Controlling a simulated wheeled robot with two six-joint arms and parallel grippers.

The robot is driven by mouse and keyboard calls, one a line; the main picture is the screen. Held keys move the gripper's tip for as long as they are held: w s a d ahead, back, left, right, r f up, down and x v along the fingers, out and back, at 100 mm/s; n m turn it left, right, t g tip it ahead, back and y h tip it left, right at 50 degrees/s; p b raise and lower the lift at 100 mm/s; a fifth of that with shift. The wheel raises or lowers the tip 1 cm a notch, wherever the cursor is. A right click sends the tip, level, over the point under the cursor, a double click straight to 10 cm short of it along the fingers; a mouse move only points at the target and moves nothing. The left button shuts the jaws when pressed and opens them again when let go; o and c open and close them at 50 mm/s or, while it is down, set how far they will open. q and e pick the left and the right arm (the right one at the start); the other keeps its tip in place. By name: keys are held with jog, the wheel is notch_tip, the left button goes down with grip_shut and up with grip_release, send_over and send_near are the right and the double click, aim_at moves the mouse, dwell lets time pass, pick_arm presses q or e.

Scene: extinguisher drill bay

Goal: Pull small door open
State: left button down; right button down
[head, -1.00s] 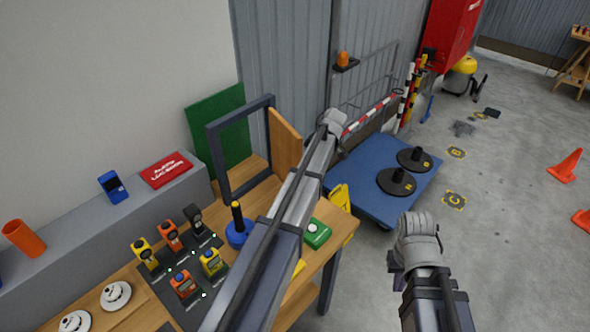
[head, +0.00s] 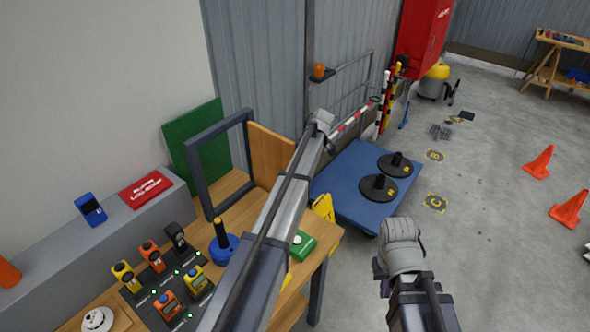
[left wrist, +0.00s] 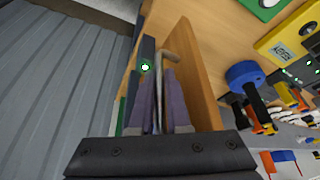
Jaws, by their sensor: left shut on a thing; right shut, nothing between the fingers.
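The small door (head: 270,152) is a wooden panel on the right post of a dark upright frame (head: 192,170) on the workbench. It stands swung out from the frame, which is empty inside. In the left wrist view the door (left wrist: 196,65) runs along the right of my left gripper (left wrist: 159,82), and the dark frame (left wrist: 147,52) is at its left. That gripper is shut on a thin metal handle (left wrist: 168,57) by the door's face. In the head view my left arm hides this gripper and the door's right edge. My right gripper (head: 380,275) is shut and empty, away from the bench.
The workbench (head: 262,222) also holds a blue-based black stick (head: 222,243), a green box (head: 303,245) and several handheld meters. A blue platform (head: 350,190) with black discs stands beyond it. Orange cones (head: 538,162) stand on the floor at right, with open floor around them.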

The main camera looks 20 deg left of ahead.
pick_arm(q)
jog(key=c, duration=1.2)
grip_release()
jog(key=shift+o, duration=0.2)
jog(key=p+v, duration=0.7)
jog(key=shift+r, duration=0.35)
jog(key=shift+d, duration=0.15)
jog(key=s+d+f+m+h+b, duration=0.1)
jog(key=s+d+f+m+b, duration=0.3)
jog(key=s+d+m, duration=0.3)
jog(key=s+d+f+m+h+b, duration=0.1)
jog(key=s+d+f+m+b, duration=0.3)
jog(key=s, duration=1.1)
jog(key=s+d+f+m+h+b, duration=0.1)
jog(key=s+d+f+m+b, duration=0.2)
jog(key=s+d+m, duration=0.8)
notch_tip(320, 180, down, 3)
jog(key=s+m, duration=0.1)
jog(key=m, duration=0.1)
jog(key=shift+r+m+t+b, duration=0.2)
jog(key=shift+m+t+b, duration=0.2)
